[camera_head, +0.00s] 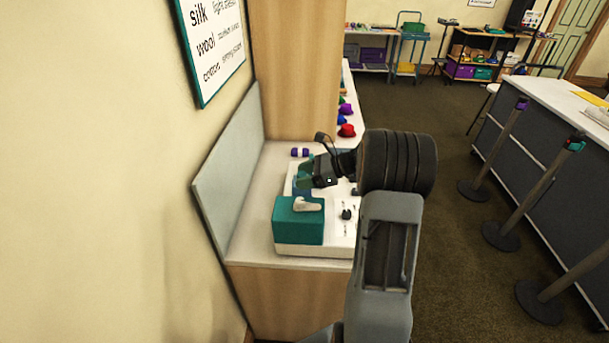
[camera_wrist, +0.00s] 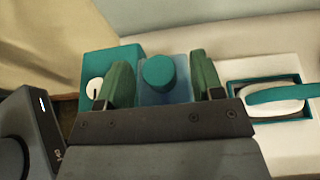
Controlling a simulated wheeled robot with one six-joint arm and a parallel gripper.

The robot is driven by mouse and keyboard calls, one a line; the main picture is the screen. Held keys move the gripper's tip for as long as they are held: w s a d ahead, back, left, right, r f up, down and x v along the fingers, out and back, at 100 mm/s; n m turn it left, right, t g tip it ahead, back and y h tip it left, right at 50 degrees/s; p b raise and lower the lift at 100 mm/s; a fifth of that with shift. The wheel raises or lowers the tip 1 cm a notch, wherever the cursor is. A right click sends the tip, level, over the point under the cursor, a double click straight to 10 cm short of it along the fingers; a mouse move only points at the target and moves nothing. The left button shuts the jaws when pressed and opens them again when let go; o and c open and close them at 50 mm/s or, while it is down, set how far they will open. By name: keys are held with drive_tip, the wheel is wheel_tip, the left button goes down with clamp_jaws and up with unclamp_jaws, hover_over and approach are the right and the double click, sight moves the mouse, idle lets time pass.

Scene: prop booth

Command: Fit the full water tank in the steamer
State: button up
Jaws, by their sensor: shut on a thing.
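My gripper (camera_head: 304,178) is over the counter at the far part of the steamer's white base (camera_head: 283,250). In the wrist view its green fingers (camera_wrist: 160,72) are shut on the water tank (camera_wrist: 177,95), a clear blue block with a round teal cap. The steamer's teal box (camera_head: 291,231) stands at the near left of its base; it also shows in the wrist view (camera_wrist: 103,65), just left of the tank. At right there, a white iron-like piece with a teal handle (camera_wrist: 285,94) lies in a teal-rimmed rest. The tank's underside is hidden, so I cannot tell whether it is seated.
Red (camera_head: 346,131) and purple hats stand along the counter beyond a wooden panel (camera_head: 295,60). A grey backboard (camera_head: 228,172) closes the left side. Open carpet and barrier posts (camera_head: 503,200) are at right.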

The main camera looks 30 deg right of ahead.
drive_tip(key=shift+f, duration=0.25)
idle(0.5)
drive_tip(key=shift+f+b, duration=0.45)
drive_tip(key=shift+f, duration=0.4)
idle(0.3)
drive_tip(key=shift+f, duration=0.25)
drive_tip(key=shift+s+f+b, duration=0.1)
drive_tip(key=shift+f+b, duration=0.2)
